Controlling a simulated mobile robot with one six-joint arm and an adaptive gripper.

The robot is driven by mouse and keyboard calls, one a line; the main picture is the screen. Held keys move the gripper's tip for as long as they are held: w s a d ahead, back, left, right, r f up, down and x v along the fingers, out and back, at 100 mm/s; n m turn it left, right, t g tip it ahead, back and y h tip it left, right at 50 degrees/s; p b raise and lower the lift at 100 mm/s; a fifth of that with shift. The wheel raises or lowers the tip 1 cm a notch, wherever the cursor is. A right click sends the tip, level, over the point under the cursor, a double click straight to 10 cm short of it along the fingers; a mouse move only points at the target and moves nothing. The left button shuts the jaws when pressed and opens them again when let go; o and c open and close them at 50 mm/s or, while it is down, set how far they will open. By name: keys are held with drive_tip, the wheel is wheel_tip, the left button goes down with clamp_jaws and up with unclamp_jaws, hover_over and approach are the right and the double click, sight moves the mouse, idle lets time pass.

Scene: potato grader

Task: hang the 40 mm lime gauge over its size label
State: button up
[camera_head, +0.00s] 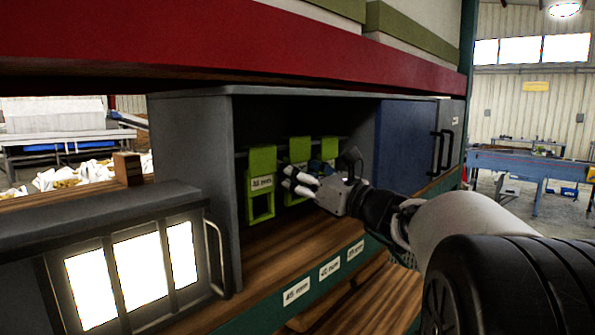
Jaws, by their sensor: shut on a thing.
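Several lime gauges hang in a row inside the open grey cabinet. The left gauge (261,180) hangs upright, with a small label that seems to read 35 mm and a square opening below. The middle gauge (299,150) is partly covered by my gripper (289,180), which appears shut on it at label height. The right gauge (329,148) shows mostly its top, behind my gripper. I cannot read the labels of the middle and right gauges. White size labels on the shelf's front edge seem to read 45 mm (296,291), 40 mm (329,268) and, less clearly, 35 mm (355,249).
A blue panel (405,145) with a dark handle closes the cabinet's right side. A lit box (130,270) with a bar handle stands at the front left. A red beam (250,40) runs overhead. The wooden shelf (290,240) below the gauges is clear.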

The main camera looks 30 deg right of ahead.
drive_tip(key=shift+f, duration=0.2)
drive_tip(key=o, duration=1.1)
drive_tip(key=shift+c, duration=0.2)
drive_tip(key=shift+s, duration=0.15)
